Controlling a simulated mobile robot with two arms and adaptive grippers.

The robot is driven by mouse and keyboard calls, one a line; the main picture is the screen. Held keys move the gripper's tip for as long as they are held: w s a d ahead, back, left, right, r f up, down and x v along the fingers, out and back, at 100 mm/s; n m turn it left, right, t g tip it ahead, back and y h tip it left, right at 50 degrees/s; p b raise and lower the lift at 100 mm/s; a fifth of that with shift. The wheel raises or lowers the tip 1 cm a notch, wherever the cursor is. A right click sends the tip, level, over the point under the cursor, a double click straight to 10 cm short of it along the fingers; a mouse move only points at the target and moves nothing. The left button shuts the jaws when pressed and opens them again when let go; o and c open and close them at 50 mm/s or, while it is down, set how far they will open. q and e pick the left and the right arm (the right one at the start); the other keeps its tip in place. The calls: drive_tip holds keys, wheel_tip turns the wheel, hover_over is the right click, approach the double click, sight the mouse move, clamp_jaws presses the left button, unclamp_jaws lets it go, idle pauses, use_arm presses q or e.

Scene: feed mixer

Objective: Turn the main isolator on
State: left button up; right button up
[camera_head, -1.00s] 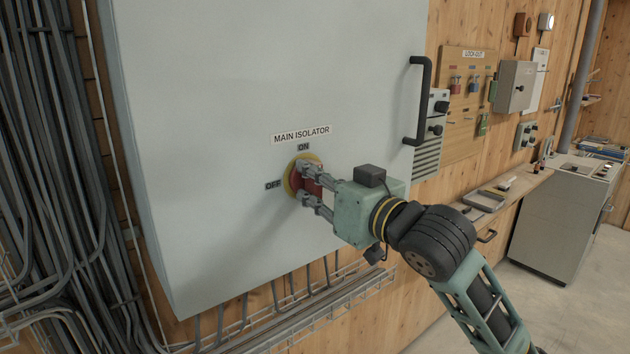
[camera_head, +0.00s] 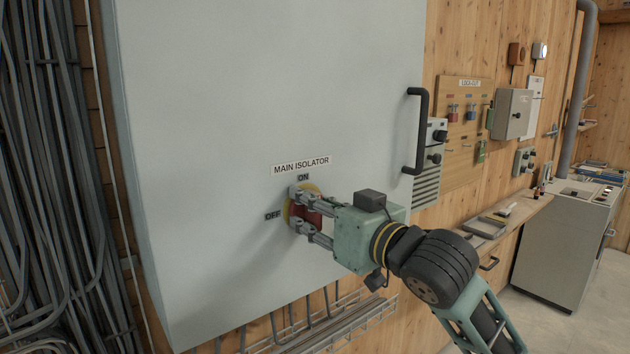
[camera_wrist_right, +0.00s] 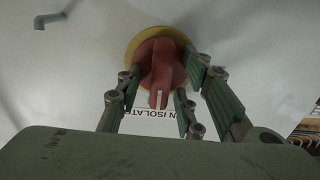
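The main isolator is a red rotary handle (camera_head: 312,215) on a yellow round plate (camera_head: 313,187), set on the front of a large grey cabinet. ON is marked above it and OFF to its left. My right gripper (camera_head: 297,208) is at the isolator, one finger above the red handle and one below. In the right wrist view the red handle (camera_wrist_right: 160,72) stands between the open fingers, its white mark facing the camera. Narrow gaps seem to show beside it; contact is unclear. The fingers partly hide the handle in the head view. My left gripper is not in view.
The cabinet (camera_head: 220,110) has a black bar handle (camera_head: 418,130) to the right of the isolator. Several cables run down the left wall. A wire tray lies below the cabinet. A lock-out board, control boxes and a narrow shelf are farther right.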

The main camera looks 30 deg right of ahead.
sight(303, 154)
wheel_tip(303, 154, up, 9)
idle(0.5)
drive_tip(key=shift+s, duration=0.1)
idle(0.6)
